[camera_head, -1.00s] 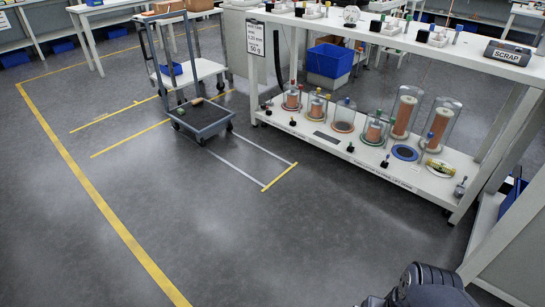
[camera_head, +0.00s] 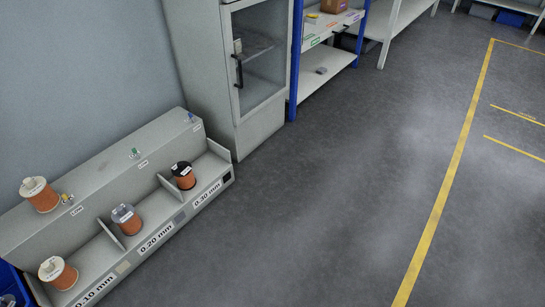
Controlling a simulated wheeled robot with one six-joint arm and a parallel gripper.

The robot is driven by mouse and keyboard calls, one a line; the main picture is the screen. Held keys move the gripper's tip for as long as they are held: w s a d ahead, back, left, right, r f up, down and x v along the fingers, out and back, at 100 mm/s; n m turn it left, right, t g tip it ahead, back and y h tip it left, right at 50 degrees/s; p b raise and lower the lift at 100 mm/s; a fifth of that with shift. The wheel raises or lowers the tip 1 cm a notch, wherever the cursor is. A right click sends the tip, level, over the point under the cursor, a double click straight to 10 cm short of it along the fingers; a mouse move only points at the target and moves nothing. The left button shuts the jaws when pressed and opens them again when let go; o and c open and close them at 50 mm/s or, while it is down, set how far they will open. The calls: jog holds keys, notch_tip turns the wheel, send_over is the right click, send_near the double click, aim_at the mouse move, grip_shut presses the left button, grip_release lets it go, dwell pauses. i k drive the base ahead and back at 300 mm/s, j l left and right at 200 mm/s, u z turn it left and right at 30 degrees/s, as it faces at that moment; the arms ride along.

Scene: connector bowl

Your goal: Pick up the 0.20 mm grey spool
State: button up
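The grey spool (camera_head: 127,220) has a grey top flange and an orange-brown winding. It stands upright in the middle bay of a grey rack (camera_head: 100,187) at the left, behind the label 0.20 mm (camera_head: 157,238). A white-topped spool (camera_head: 63,276) stands in the 0.10 mm bay to its left. A black-topped spool (camera_head: 184,177) stands in the 0.30 mm bay to its right. Another white-topped spool (camera_head: 42,196) sits on the rack's upper ledge. My gripper is not in view.
Low dividers separate the bays. A tall grey cabinet (camera_head: 180,60) with a glass door stands just beyond the rack. A shelf unit with blue posts (camera_head: 297,60) follows it. A blue bin (camera_head: 10,285) is at the lower left edge. The floor (camera_head: 330,200) right of the rack is clear.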

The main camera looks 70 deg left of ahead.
aim_at(124, 216)
jog(key=j+u, duration=0.1)
jog(key=u, duration=3.8)
jog(key=i+u, duration=0.25)
jog(key=i, duration=0.35)
jog(key=i+u, duration=0.25)
jog(key=i, duration=0.35)
jog(key=i+l+u, duration=0.25)
jog(key=i, duration=0.35)
